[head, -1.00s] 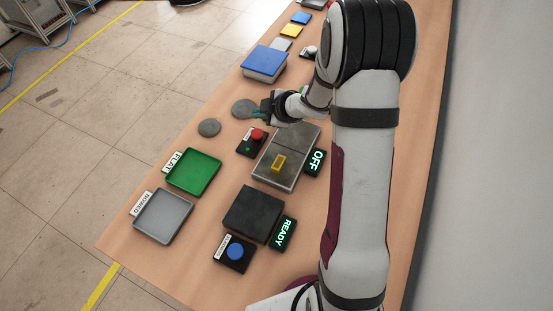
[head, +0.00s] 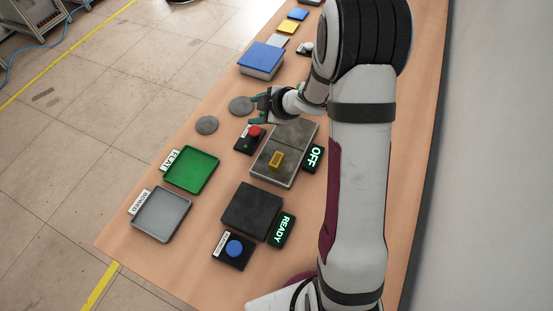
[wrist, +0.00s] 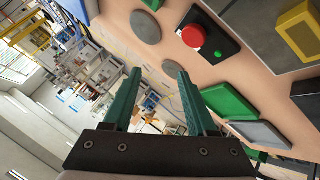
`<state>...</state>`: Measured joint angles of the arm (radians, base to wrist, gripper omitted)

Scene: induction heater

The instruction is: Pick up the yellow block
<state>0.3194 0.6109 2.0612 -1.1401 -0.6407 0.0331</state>
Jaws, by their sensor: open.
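The yellow block (head: 276,160) is a small block with a darker top face. It rests on the grey metal plate (head: 273,178) of the heater, beside the glowing OFF sign (head: 315,157). In the wrist view the yellow block (wrist: 298,30) shows at the upper right edge, partly cut off. My gripper (head: 255,107) is above the table, farther back than the block and left of it, near the red button. In the wrist view my gripper (wrist: 157,73) has its two green fingers apart with nothing between them. It is tilted, and the room beyond the table shows between the fingers.
A red button box (head: 251,137) stands between my gripper and the plate. Two grey discs lie nearby, one of them here (head: 206,125). A green tray (head: 192,170), a grey tray (head: 162,215), a black block (head: 252,210) and a blue button (head: 234,248) are nearer.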

